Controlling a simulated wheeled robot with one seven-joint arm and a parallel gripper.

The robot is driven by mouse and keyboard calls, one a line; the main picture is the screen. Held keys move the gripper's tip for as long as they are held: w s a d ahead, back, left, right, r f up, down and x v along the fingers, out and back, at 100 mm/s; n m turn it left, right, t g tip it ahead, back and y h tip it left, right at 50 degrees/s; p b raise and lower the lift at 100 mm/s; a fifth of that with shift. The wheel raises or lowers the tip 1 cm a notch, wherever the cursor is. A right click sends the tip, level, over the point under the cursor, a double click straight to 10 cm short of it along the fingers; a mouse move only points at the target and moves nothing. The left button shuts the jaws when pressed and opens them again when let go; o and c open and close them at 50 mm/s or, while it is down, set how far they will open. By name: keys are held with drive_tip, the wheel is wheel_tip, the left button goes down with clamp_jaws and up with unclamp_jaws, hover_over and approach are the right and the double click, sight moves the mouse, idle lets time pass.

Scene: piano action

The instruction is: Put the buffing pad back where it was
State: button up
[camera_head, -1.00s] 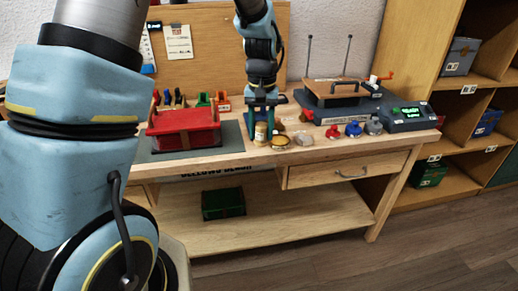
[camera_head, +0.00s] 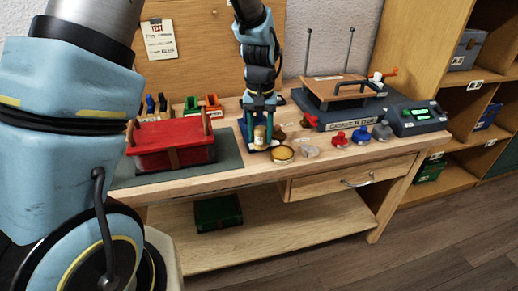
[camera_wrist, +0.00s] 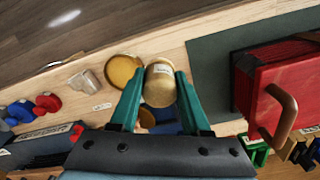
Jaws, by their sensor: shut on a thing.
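My gripper (camera_head: 259,125) points down over the workbench (camera_head: 190,183), left of its middle. Its teal fingers, also in the wrist view (camera_wrist: 162,100), are shut on a beige cylinder (camera_wrist: 159,85) with a pale band near its end. It may be the buffing pad; I cannot tell for certain. The cylinder also shows between the fingers in the head view (camera_head: 260,136). A round golden dish (camera_wrist: 124,71) sits right beside it, and in the head view it lies just right of the gripper (camera_head: 283,154). A blue thing (camera_wrist: 163,127) is partly hidden behind the cylinder.
A red case (camera_head: 170,146) on a dark mat (camera_head: 229,157) stands left of the gripper.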

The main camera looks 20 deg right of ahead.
sight(260, 129)
drive_tip(key=shift+f+p, duration=0.55)
drive_tip(key=shift+f, duration=2.3)
drive_tip(key=shift+f, duration=0.1)
drive_tip(key=o, duration=0.9)
wheel_tip(260, 129, up, 12)
drive_tip(key=b, duration=0.3)
drive_tip(key=s+a+n, duration=0.2)
drive_tip(key=a, duration=1.3)
drive_tip(key=s+a+n+t, duration=0.1)
drive_tip(key=a+n, duration=0.1)
drive_tip(key=a, duration=1.3)
drive_tip(key=shift+s+f+n+t, duration=0.15)
drive_tip(key=shift+s+n+t, duration=0.15)
drive_tip(key=shift+s, duration=0.05)
